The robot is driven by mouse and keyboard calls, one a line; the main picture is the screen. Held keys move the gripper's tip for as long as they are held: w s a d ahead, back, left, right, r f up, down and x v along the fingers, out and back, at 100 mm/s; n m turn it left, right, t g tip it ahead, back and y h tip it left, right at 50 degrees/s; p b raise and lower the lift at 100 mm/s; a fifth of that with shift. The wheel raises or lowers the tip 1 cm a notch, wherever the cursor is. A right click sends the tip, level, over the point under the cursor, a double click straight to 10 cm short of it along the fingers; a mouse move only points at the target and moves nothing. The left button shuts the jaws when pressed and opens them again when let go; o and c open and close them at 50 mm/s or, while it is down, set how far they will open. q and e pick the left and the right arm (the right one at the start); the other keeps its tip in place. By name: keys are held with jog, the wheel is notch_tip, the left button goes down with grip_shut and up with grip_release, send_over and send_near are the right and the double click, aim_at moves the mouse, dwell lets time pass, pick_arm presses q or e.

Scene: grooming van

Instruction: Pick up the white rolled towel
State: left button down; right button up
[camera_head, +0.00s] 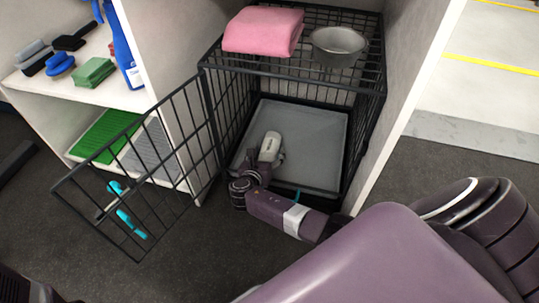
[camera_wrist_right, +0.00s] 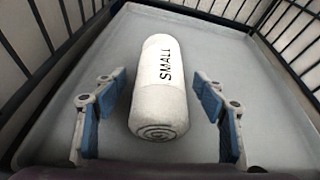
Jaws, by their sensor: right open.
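The white rolled towel (camera_wrist_right: 160,85), printed SMALL, lies on the grey tray (camera_wrist_right: 215,40) inside the wire crate. Its rolled end faces my right wrist camera. My right gripper (camera_wrist_right: 160,92) is open, with one blue-padded finger on each side of the towel and a visible gap on both sides. In the head view my right arm reaches through the crate's open front, and the towel (camera_head: 270,146) shows just beyond the wrist, partly hidden by it. My left gripper is not in view.
The crate door (camera_head: 140,170) hangs open to the left. A pink folded towel (camera_head: 264,31) and a metal bowl (camera_head: 339,45) sit on the crate top (camera_head: 300,75). A shelf (camera_head: 80,92) with brushes and a blue bottle (camera_head: 124,45) stands left. Crate bars bound the tray.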

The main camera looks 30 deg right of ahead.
jog(key=shift+w+d+f, duration=0.1)
jog(key=shift+w+d, duration=0.1)
jog(key=shift+d, duration=0.05)
jog(key=c, duration=1.2)
jog(key=shift+c, duration=0.5)
